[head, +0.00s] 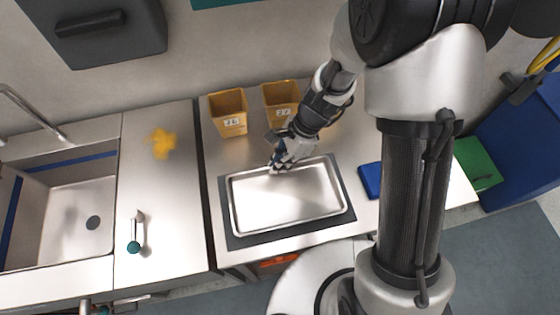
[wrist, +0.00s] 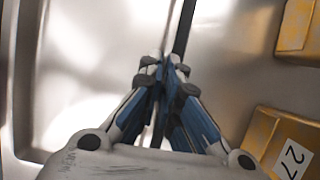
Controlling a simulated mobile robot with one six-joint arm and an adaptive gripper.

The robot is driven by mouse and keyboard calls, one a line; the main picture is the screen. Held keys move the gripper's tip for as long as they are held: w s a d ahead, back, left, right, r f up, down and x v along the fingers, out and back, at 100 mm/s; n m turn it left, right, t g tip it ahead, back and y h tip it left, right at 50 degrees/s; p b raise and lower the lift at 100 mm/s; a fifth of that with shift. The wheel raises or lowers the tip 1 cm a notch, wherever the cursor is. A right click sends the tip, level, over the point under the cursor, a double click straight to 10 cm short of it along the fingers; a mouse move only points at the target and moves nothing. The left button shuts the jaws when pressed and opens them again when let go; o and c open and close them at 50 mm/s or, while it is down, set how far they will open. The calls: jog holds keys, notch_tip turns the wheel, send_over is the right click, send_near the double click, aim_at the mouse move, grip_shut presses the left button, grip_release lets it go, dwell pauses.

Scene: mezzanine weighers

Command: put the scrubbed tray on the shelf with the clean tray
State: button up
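A shiny metal tray (head: 285,196) lies flat on a dark mat (head: 236,241) on the counter, and its inside looks bare and clean. The fingertips partly hide the rim. I cannot make out a shelf or a second tray.
Two tan bins (head: 228,112) (head: 281,101) stand behind the tray, close to my gripper. A blue block (head: 370,180) lies right of the mat. At left are a sink (head: 75,215), a yellow spill (head: 161,143) and a teal-ended tool (head: 135,240).

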jog(key=o, duration=0.5)
jog(key=shift+c, duration=0.2)
jog(key=p+v, duration=0.4)
jog(key=v, duration=0.8)
jog(key=shift+r+p, duration=0.25)
jog(key=shift+p, duration=0.05)
